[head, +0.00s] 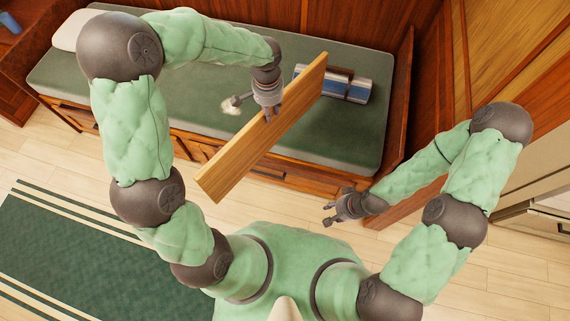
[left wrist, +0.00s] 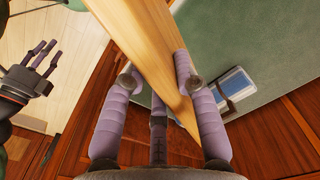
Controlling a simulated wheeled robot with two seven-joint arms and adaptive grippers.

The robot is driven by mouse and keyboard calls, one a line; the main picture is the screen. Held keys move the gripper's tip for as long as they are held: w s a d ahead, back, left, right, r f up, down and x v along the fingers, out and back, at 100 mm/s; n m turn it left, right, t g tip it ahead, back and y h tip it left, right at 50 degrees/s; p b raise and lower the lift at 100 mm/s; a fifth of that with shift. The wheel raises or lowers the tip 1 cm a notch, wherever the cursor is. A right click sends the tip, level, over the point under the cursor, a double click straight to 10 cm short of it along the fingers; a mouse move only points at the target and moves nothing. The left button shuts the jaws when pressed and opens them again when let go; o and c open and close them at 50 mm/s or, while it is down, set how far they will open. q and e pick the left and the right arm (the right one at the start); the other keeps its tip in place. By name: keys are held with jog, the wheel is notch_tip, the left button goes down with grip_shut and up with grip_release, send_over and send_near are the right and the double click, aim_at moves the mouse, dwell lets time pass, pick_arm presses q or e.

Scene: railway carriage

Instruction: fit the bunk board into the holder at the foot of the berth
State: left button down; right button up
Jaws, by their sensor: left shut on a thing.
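The bunk board (head: 225,168), a long pale wooden plank, is held on edge and slants from lower left to upper right above the berth's front side. My left gripper (head: 268,112) is shut on it near its middle; the left wrist view shows the fingers on both sides of the board (left wrist: 140,45). The berth (head: 180,95) has a green mattress; its right end, opposite the pillow, meets a wooden end panel (head: 398,100). I cannot make out the holder there. My right gripper (head: 335,208) is open and empty over the floor, right of the board; it also shows in the left wrist view (left wrist: 40,58).
A strapped blue and silver roll (head: 345,87) lies on the mattress behind the board's upper end. A small lamp-like thing (head: 235,103) is left of my left gripper. A pillow (head: 78,30) lies far left. A green striped rug (head: 70,250) covers the floor at lower left.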

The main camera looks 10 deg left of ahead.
pick_arm(q)
jog(key=m, duration=0.2)
jog(key=w+d+r+m+p, duration=0.1)
jog(key=m, duration=0.1)
jog(key=m+p, duration=0.1)
jog(key=m, duration=0.2)
jog(key=shift+w+d+r, duration=0.15)
jog(key=shift+w+r, duration=0.15)
jog(key=shift+w, duration=0.1)
jog(key=shift+w+d+f+m+b, duration=0.25)
jog(key=shift+f+m+b, duration=0.95)
jog(key=shift+f, duration=3.35)
jog(key=shift+w+d+f+m+b, duration=0.2)
jog(key=shift+f+m+b, duration=0.9)
jog(key=shift+f, duration=3.5)
jog(key=shift+w+d+f+m+b, duration=0.2)
jog(key=shift+f+m+b, duration=1)
jog(key=shift+f, duration=3.35)
jog(key=shift+w+a+n+b, duration=0.1)
jog(key=shift+n+b, duration=0.3)
jog(key=shift+f, duration=0.1)
jog(key=c, duration=1)
grip_release()
jog(key=shift+o, duration=0.2)
